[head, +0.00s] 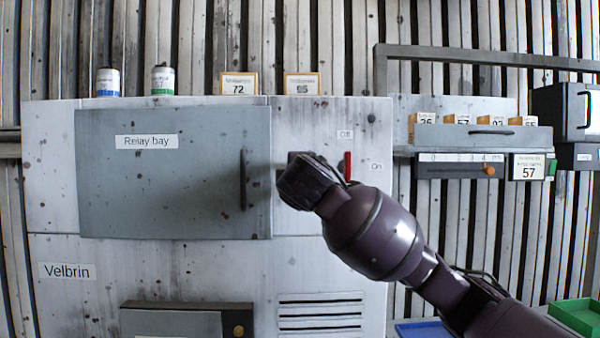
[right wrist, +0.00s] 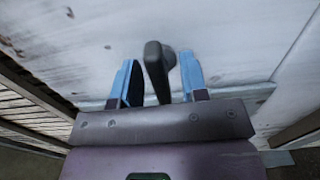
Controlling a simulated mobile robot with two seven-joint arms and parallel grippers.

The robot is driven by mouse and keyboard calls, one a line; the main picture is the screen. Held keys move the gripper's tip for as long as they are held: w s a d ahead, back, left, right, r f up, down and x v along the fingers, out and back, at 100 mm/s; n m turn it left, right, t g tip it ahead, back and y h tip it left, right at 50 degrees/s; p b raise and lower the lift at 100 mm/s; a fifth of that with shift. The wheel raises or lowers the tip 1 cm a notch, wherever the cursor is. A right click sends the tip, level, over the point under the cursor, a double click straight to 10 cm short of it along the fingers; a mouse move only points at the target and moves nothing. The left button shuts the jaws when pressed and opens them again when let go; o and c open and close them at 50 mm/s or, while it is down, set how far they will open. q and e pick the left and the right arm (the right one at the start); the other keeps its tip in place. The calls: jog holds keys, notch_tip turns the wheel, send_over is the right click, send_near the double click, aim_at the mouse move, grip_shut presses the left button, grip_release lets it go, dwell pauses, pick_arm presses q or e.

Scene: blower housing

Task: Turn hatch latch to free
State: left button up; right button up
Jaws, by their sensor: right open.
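The grey hatch marked "Relay bay" (head: 160,190) is shut flat on the cabinet front in the head view, with a dark vertical handle (head: 243,180) near its right edge. In the right wrist view a dark grey latch lever (right wrist: 157,66) sticks out from the scuffed white panel. My right gripper (right wrist: 157,72) is open, with one blue finger on each side of the lever; I cannot tell whether either touches it. In the head view my right gripper (head: 298,182) is just right of the hatch and hides most of the latch. My left gripper is in neither view.
A red switch lever (head: 347,166) with Off and On labels stands close right of my right wrist. Cans and yellow-edged tags stand on the cabinet top (head: 200,100). A grey shelf unit with a drawer (head: 480,140) is at the right.

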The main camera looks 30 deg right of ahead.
jog(key=shift+w, duration=0.1)
grip_shut()
jog(key=shift+r, duration=0.1)
